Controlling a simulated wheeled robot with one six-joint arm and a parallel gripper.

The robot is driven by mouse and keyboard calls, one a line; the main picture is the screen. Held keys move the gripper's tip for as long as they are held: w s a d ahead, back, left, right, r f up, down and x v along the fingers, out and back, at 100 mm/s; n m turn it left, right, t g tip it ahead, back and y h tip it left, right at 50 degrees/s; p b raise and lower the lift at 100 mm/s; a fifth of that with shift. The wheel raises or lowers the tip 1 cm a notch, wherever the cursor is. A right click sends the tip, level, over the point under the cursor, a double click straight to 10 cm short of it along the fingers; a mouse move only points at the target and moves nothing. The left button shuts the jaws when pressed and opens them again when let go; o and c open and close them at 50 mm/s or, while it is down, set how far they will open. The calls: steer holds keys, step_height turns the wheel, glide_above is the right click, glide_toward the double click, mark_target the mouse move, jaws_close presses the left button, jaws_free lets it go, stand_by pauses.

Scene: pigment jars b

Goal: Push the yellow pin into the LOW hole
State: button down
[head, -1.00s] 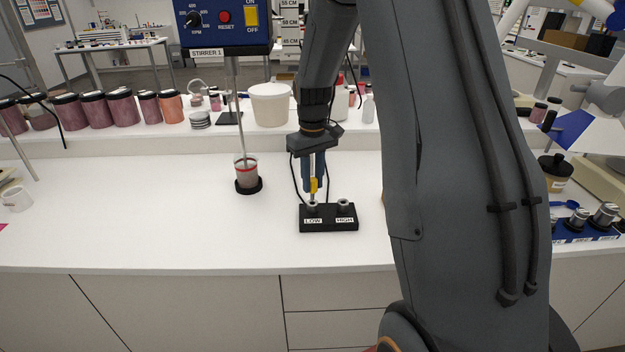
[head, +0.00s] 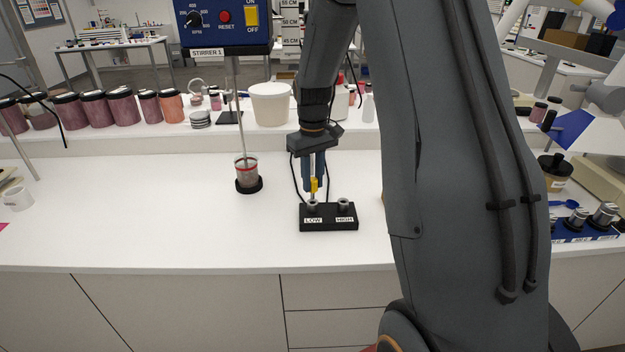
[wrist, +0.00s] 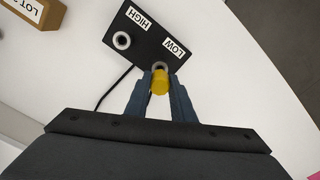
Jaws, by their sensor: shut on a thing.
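The yellow pin (head: 314,185) is upright between the fingers of my gripper (head: 313,187). It also shows in the wrist view (wrist: 160,83), where my gripper (wrist: 160,90) is shut on it. The black block (head: 329,223) on the white bench has two metal-ringed holes, labelled LOW and HIGH. The pin stands over the LOW hole (head: 312,204), and its lower end is at or just above the ring. I cannot tell how far it is in. The HIGH hole (wrist: 122,40) is empty.
A beaker (head: 247,178) with a stirrer rod in it stands to the left of the block. A white tub (head: 270,104) and several dark-lidded jars stand along the back ledge. The bench in front of the block is clear.

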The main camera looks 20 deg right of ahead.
mark_target(313, 188)
steer(key=shift+f+b, duration=0.5)
steer(key=shift+f, duration=1.2)
stand_by(0.4)
steer(key=c, duration=1.4)
jaws_free()
steer(key=shift+c, duration=0.2)
steer(key=shift+r+b, duration=1.35)
steer(key=shift+r, duration=2.6)
steer(key=s+a+f+b, duration=0.1)
steer(key=s+a+f, duration=0.2)
steer(key=s, duration=0.3)
steer(key=s+a+f+m+t+b, duration=0.1)
steer(key=s+a+f+b, duration=0.1)
steer(key=s, duration=0.5)
steer(key=s+a+f+b, duration=0.1)
steer(key=s+a+f, duration=0.3)
steer(key=s+a, duration=0.2)
steer(key=shift+s+a, duration=0.35)
